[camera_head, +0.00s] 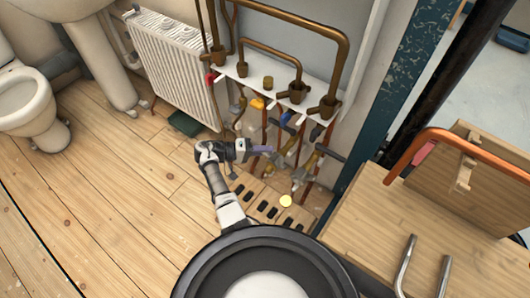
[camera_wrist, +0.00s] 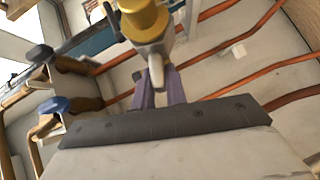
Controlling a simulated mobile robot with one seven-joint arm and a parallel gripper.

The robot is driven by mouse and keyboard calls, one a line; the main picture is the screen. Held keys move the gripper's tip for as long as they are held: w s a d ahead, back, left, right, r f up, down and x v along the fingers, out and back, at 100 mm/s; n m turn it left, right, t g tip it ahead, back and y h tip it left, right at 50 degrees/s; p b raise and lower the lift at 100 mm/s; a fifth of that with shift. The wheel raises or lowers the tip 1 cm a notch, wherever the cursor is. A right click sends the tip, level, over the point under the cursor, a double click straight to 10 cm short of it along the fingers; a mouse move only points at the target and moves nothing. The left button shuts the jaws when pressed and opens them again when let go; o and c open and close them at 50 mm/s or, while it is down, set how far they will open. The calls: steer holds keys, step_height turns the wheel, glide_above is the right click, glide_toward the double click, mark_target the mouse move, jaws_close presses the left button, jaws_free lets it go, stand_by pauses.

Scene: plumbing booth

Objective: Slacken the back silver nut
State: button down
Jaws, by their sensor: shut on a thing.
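My gripper (camera_head: 268,149) reaches in from the left among the valves and pipes under the white shelf. Its purple fingers are shut. In the wrist view the gripper (camera_wrist: 158,80) has its fingertips on both sides of a pale silver-grey piece, which I take for the silver nut (camera_wrist: 152,52). A yellow brass-coloured fitting (camera_wrist: 145,18) sits just beyond it. The contact is partly hidden by the fingers, and whether this is the back nut I cannot tell. In the head view the nut is too small and covered to make out.
Copper pipes (camera_wrist: 215,53) run close around the fingers. A valve with a blue handle (camera_wrist: 55,104) is at the left of the wrist view. A white radiator (camera_head: 178,65) stands left of the pipes. A wooden bench (camera_head: 385,225) is at right. The wooden floor (camera_head: 110,195) at left is clear.

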steer(key=shift+s+d+f+n+t+h+b, duration=0.1)
steer(key=shift+f+n+t+h+b, duration=0.55)
steer(key=shift+n+h+b, duration=0.6)
steer(key=shift+s+d+f+n+t+h+b, duration=0.1)
steer(key=shift+f+n+t+h+b, duration=0.3)
steer(key=shift+f+n+h+b, duration=0.85)
steer(key=shift+d+f+n+t+h+b, duration=0.1)
steer(key=shift+f+n+t+h+b, duration=0.55)
steer(key=shift+n, duration=0.95)
steer(key=shift+r, duration=0.2)
steer(key=c, duration=1.4)
jaws_free()
steer(key=shift+c, duration=0.2)
steer(key=shift+s+f+b, duration=0.1)
steer(key=shift+b, duration=0.2)
